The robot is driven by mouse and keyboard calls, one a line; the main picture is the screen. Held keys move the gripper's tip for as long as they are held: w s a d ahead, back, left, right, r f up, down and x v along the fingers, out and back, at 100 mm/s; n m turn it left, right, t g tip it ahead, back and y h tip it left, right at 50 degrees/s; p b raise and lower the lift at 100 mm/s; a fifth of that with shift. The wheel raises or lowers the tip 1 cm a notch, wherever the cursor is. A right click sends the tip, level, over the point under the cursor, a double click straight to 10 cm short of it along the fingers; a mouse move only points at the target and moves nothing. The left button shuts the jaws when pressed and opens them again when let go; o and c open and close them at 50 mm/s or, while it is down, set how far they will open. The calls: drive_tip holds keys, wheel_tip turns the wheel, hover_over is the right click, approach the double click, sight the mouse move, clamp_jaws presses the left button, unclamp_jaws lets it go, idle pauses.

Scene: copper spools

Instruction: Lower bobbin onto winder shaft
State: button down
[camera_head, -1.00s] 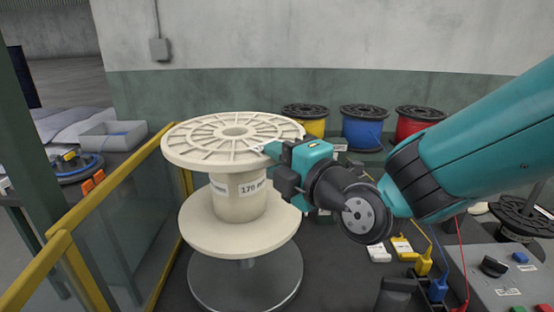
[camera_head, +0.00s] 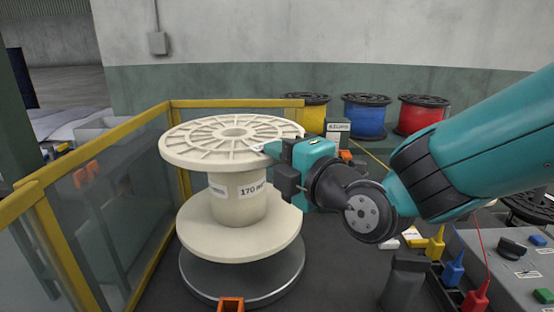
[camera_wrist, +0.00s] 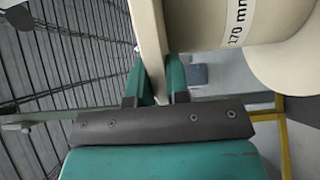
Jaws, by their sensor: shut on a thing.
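The cream bobbin (camera_head: 238,238) hangs upright at the centre left in the head view, with a "170 mm" label on its core. My gripper (camera_head: 271,149) is shut on the right edge of its upper flange. In the wrist view the bobbin's flange (camera_wrist: 150,42) passes between the two fingers of my gripper (camera_wrist: 157,76). Below the bobbin is the winder's round grey metal plate (camera_head: 243,296). The lower flange is just above the plate; I cannot tell whether they touch. The shaft is hidden by the bobbin.
A yellow-framed guard (camera_head: 85,152) stands close on the left and behind. Yellow (camera_head: 313,118), blue (camera_head: 366,120) and red (camera_head: 414,116) spools stand at the back. A control box (camera_head: 510,262) is at the right. An orange piece (camera_head: 231,304) is at the plate's front.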

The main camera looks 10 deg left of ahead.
drive_tip(key=shift+f+b, duration=0.7)
drive_tip(key=shift+b, duration=0.05)
wheel_tip(320, 180, down, 7)
drive_tip(key=b, duration=0.8)
drive_tip(key=shift+f+b, duration=0.1)
drive_tip(key=shift+b, duration=0.3)
drive_tip(key=c, duration=1)
unclamp_jaws()
drive_tip(key=shift+f, duration=0.2)
drive_tip(key=shift+b+v, duration=3.3)
drive_tip(key=shift+v, duration=5.45)
